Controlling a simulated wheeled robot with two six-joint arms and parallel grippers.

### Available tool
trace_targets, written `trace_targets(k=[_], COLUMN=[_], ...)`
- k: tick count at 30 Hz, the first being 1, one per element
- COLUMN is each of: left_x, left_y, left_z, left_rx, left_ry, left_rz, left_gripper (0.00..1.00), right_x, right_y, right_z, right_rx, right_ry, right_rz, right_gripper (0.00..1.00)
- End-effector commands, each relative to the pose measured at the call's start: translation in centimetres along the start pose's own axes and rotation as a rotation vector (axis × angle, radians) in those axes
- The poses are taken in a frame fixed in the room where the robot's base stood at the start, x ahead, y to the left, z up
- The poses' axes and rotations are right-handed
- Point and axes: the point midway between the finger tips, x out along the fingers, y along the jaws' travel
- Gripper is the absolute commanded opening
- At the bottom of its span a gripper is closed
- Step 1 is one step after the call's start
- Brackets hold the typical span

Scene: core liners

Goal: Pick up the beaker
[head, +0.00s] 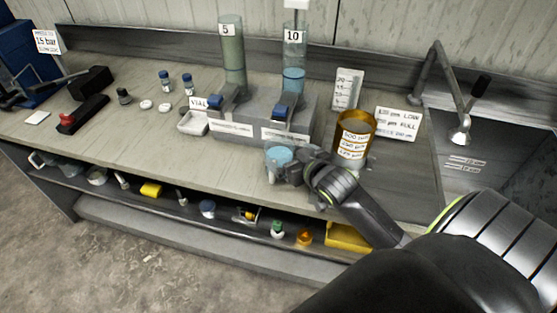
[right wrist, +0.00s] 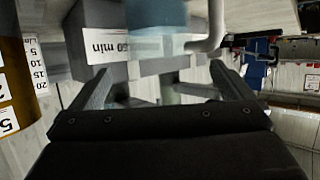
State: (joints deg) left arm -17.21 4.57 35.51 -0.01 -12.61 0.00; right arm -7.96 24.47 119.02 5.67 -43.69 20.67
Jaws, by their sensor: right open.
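A small clear beaker (head: 279,156) with a pale blue top stands near the front edge of the bench, in front of the grey block. My right gripper (head: 287,171) is at the beaker's right side and hides part of it. In the right wrist view my right gripper (right wrist: 160,82) is open, with its two fingers spread. A clear, pale blue shape, which looks like the beaker (right wrist: 185,92), shows between and beyond the fingers. I cannot tell whether either finger touches it. My left gripper is not in view.
An amber jar (head: 356,134) with white labels stands close to the right of my gripper. The grey block (head: 240,132) and two tall cylinders, marked 5 (head: 232,60) and 10 (head: 294,65), are behind. A white tray (head: 193,123) is left.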

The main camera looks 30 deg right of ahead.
Motion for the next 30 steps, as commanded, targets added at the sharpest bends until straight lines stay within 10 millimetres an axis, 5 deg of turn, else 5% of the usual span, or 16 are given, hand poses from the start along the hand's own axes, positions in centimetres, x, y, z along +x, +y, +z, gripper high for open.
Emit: trace_targets(k=[15, 25, 30], left_x=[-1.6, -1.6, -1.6], left_y=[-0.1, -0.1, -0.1], left_z=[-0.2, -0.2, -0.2], left_rx=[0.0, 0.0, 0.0], left_ry=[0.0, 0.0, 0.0], left_rz=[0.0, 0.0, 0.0], left_gripper=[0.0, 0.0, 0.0], right_x=[4.8, 5.2, 5.2], right_y=[0.0, 0.0, 0.0], right_z=[0.2, 0.3, 0.3], right_rx=[0.001, 0.0, 0.0], right_ry=[0.001, 0.001, 0.0], right_rz=[-0.001, 0.0, 0.0], right_gripper=[1.0, 1.0, 0.78])
